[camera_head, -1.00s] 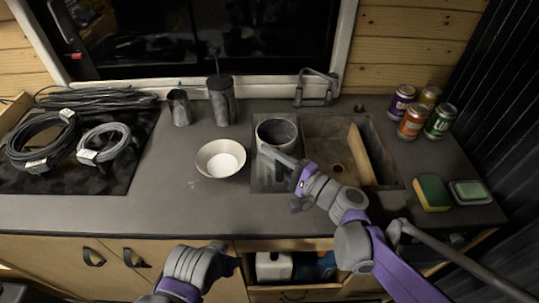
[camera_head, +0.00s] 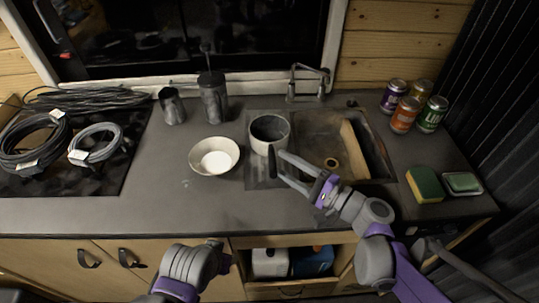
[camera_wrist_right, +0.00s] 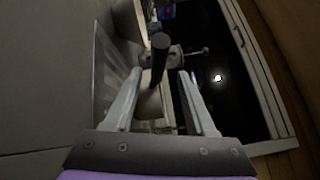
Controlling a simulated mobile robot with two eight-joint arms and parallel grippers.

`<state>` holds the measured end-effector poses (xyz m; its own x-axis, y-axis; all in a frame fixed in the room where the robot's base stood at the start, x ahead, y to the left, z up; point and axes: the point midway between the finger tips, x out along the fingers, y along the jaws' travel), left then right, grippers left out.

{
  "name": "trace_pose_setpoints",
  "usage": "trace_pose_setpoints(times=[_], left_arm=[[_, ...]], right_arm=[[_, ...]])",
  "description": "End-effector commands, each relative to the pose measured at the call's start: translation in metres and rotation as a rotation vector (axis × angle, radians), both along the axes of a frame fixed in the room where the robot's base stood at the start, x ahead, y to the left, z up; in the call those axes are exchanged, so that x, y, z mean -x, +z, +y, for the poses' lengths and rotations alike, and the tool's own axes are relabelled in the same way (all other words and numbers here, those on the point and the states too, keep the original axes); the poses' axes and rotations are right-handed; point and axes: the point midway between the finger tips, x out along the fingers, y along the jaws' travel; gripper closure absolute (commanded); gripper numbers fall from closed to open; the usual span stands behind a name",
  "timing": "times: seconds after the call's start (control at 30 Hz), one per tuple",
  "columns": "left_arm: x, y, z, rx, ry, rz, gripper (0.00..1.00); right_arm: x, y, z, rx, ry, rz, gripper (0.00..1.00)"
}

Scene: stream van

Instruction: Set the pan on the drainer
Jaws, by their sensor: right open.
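The pan (camera_head: 281,143), pale outside with a dark inside, sits upright on the ribbed drainer (camera_head: 257,176) left of the sink basin. Its dark handle (camera_head: 272,163) points toward me. My right gripper (camera_head: 281,167) is open, with its two fingers apart just right of the handle in the head view. In the right wrist view the dark handle (camera_wrist_right: 160,50) shows between and beyond the open fingers (camera_wrist_right: 158,85). My left gripper (camera_head: 228,258) hangs low in front of the cabinet; its jaws are not clear.
A white bowl (camera_head: 214,157) stands close left of the drainer. The sink basin (camera_head: 325,150) with a board (camera_head: 354,148) is on the right. Several cans (camera_head: 405,115), a sponge (camera_head: 425,184) and a soap dish (camera_head: 463,184) are far right. A tap (camera_head: 306,84) stands behind.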

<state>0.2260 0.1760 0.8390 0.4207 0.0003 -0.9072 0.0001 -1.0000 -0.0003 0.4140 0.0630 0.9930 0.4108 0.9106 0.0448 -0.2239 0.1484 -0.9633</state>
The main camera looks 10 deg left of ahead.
Motion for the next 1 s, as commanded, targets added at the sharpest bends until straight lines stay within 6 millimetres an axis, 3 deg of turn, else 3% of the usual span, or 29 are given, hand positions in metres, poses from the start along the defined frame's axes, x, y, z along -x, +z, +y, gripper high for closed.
trace_pose_setpoints(times=[0.1, 0.3, 1.0], left_arm=[[0.0, -0.001, 0.0, 0.0, 0.0, 0.0, 0.5], [0.0, -0.001, 0.0, 0.0, 0.0, 0.0, 0.5], [0.0, -0.001, 0.0, 0.0, 0.0, 0.0, 0.5]], right_arm=[[0.009, -0.001, -0.022, 0.001, -0.004, 0.001, 0.44], [0.018, -0.002, -0.041, 0.001, -0.002, 0.001, 0.44], [0.02, -0.002, -0.044, 0.0, 0.0, 0.0, 0.44]])
